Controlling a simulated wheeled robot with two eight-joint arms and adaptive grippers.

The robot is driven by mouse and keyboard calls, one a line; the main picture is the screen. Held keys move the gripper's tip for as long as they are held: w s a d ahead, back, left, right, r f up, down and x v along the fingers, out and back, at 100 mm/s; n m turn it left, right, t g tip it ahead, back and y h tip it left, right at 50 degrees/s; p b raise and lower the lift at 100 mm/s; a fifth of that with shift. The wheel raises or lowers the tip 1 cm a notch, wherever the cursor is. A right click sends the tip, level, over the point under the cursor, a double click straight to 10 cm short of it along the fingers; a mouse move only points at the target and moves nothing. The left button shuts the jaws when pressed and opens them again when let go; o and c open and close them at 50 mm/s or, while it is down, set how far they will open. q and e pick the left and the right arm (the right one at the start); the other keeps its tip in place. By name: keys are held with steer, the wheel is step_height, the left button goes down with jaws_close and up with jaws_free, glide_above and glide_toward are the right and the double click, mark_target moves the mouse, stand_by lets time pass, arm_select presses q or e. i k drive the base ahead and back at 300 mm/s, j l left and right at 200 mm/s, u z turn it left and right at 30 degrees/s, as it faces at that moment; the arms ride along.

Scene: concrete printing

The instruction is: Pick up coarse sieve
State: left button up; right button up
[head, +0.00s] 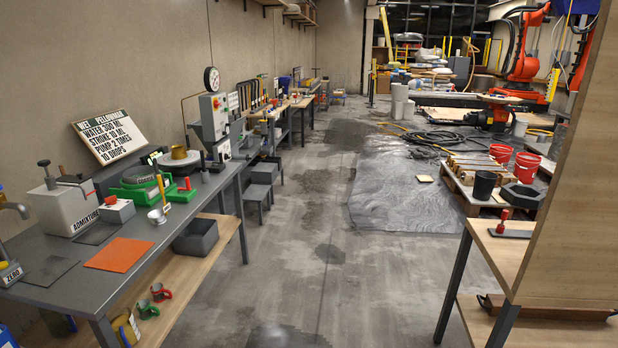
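I cannot firmly pick out the coarse sieve from here. A round brass-coloured vessel (179,157) sits towards the far end of the grey workbench (150,230) on the left. It may be a sieve, but its mesh does not show. Another brass-coloured round item (126,328) is low under the bench at the near left, partly cut off by the bench leg. Neither of my grippers is in view.
The bench also holds a white ADMIXTURE box (65,207), an orange mat (118,254) and a green-framed device (135,187). A wooden shelf unit (570,190) stands close on the right. Open concrete floor (300,270) runs between them.

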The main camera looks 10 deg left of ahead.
mark_target(144, 169)
steer(key=i+u, duration=0.15)
steer(key=i, duration=0.4)
steer(key=i+u, duration=0.2)
steer(key=i, duration=0.35)
steer(key=i+l+u, duration=0.15)
steer(key=i, duration=0.4)
steer(key=i+l+u, duration=0.2)
steer(key=i, duration=0.35)
